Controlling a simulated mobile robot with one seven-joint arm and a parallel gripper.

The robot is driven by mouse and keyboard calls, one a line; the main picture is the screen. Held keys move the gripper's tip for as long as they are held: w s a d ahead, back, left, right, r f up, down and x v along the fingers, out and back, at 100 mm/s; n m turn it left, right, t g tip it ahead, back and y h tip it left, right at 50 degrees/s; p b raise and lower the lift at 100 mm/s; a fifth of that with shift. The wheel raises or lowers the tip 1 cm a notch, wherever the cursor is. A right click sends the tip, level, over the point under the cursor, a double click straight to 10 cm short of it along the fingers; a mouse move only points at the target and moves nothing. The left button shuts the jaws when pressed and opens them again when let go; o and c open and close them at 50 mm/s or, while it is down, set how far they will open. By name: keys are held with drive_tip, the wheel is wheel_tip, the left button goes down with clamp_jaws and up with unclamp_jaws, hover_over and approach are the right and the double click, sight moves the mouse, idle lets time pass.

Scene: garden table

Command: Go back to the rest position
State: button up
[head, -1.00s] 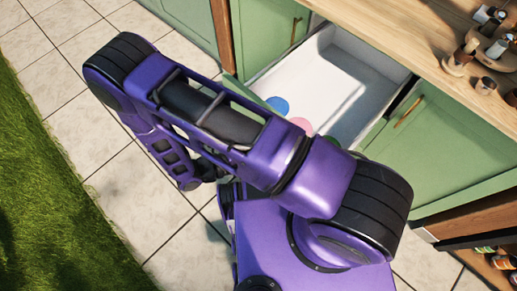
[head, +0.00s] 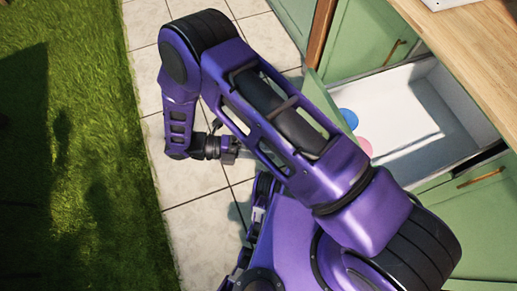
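My purple arm fills the middle of the head view, folded over the paving beside the cabinet. My gripper (head: 238,150) shows only in part below the forearm, over the tiles. The forearm hides part of it, and whether its fingers are open or shut is not clear. I see nothing held in it.
A white drawer (head: 425,98) stands open from the green cabinet (head: 487,212), to the right of my arm. A blue round item (head: 349,118) and a pink one (head: 364,146) lie in it. The wooden counter (head: 480,60) is above. Pale tiles (head: 190,185) and grass (head: 65,150) lie left.

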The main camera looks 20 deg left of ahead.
drive_tip(key=shift+v, duration=1)
